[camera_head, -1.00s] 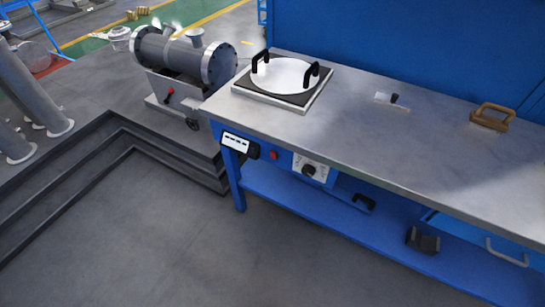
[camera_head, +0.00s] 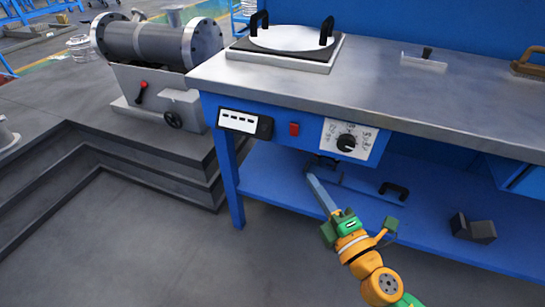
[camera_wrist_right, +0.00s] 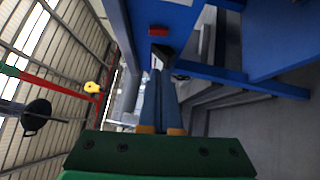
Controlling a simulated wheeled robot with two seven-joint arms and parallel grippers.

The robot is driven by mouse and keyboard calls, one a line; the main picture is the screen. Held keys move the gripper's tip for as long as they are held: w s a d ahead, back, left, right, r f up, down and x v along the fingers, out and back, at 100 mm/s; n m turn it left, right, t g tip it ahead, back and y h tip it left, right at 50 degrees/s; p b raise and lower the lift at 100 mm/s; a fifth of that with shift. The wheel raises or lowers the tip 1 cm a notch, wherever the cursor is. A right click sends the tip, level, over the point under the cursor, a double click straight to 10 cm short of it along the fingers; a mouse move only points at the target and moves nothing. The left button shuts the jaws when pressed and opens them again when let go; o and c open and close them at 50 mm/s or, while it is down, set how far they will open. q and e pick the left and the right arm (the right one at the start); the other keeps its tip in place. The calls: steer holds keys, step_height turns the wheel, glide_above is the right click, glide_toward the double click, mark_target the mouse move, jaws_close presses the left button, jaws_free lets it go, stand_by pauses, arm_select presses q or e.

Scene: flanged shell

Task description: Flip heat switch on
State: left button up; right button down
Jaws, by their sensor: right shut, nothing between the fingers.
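A small red switch (camera_head: 294,129) sits on the blue front panel of the workbench, between a white display box (camera_head: 240,121) and a black dial (camera_head: 346,143) on a white plate. Its on or off position is too small to tell. My right gripper (camera_head: 311,178) points up toward the panel from below, its slim fingers shut and empty. In the head view its tips are below the switch and slightly right, apart from it. In the right wrist view the closed fingers (camera_wrist_right: 159,75) point toward the red switch (camera_wrist_right: 158,31), which shows beyond the tips. My left gripper is out of view.
The metal benchtop (camera_head: 400,95) overhangs the panel. On it stands a heating plate (camera_head: 283,55) with a white disc and black handles. A blue lower shelf (camera_head: 275,185) lies under the panel. Open floor lies in front.

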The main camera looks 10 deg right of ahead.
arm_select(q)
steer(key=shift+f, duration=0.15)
arm_select(e)
steer(key=shift+s+a+r+n+y, duration=0.1)
steer(key=shift+a+r+n+y, duration=0.05)
steer(key=shift+r, duration=0.2)
steer(key=shift+s+a+r+n+y, duration=0.1)
steer(key=shift+r+n+y, duration=0.05)
steer(key=shift+r, duration=0.2)
steer(key=shift+w, duration=0.1)
steer(key=p, duration=0.3)
glide_toward(297, 137)
steer(key=w+a+r, duration=0.3)
steer(key=a, duration=0.2)
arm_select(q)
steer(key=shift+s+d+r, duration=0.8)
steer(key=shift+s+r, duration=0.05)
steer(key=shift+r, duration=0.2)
arm_select(e)
steer(key=w, duration=0.1)
steer(key=w+d, duration=0.1)
steer(key=w+r, duration=0.1)
steer(key=shift+w+d, duration=0.2)
steer(key=shift+d, duration=0.2)
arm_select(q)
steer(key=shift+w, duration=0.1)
